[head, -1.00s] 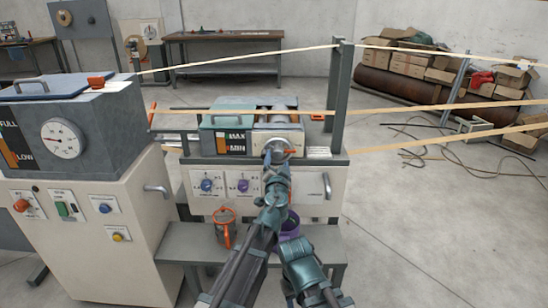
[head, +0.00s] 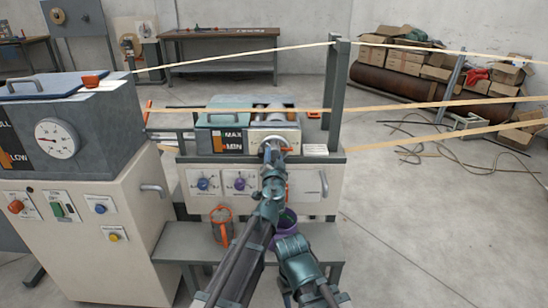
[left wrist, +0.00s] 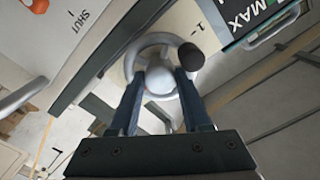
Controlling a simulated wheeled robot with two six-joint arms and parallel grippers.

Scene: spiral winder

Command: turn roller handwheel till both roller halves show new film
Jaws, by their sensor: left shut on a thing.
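The roller handwheel (head: 270,143) is on the front of the winding machine, below the roller (head: 273,113). My left gripper (head: 273,153) is at the handwheel and hides part of it. In the left wrist view, the handwheel (left wrist: 150,42) is a grey ring with a round pale hub and a dark knob (left wrist: 191,56) at upper right. My left gripper's fingers (left wrist: 160,88) are shut on the handwheel, one on each side of the hub. The roller looks mostly grey in the head view; its two halves are too small to judge for film.
A MAX/MIN gauge (head: 232,140) is left of the handwheel. Pale strips run past a dark post (head: 337,95) at right. A control cabinet (head: 80,225) stands left.

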